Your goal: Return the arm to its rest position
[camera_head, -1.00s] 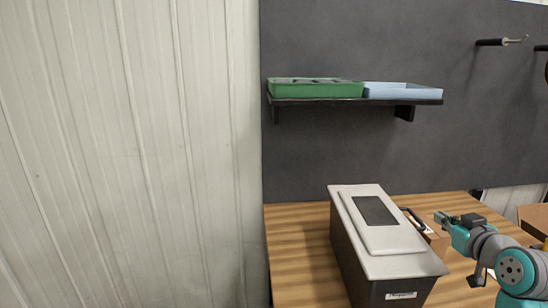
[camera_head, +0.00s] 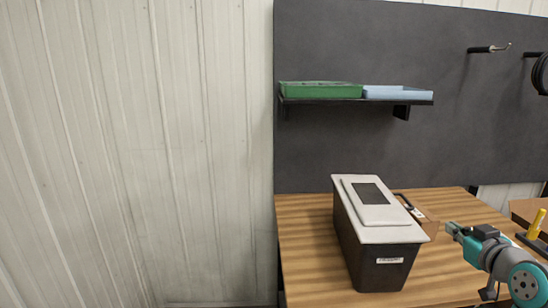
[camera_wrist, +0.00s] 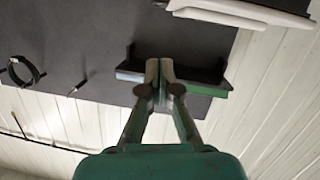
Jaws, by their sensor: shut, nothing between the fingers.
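My gripper (camera_head: 452,230) is at the right of the head view, to the right of a dark box with a light lid, the seed meter (camera_head: 370,262) by its look. It is shut and empty. In the wrist view my gripper (camera_wrist: 160,66) shows its two fingers together, with nothing between them. The seed meter stands upright on the wooden table (camera_head: 302,240). In the head view my gripper is apart from it, above the table's right part.
A wall shelf (camera_head: 350,101) carries a green tray (camera_head: 320,90) and a light blue tray (camera_head: 397,93). A yellow-handled object (camera_head: 537,224) stands at the far right. The table's left strip is clear.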

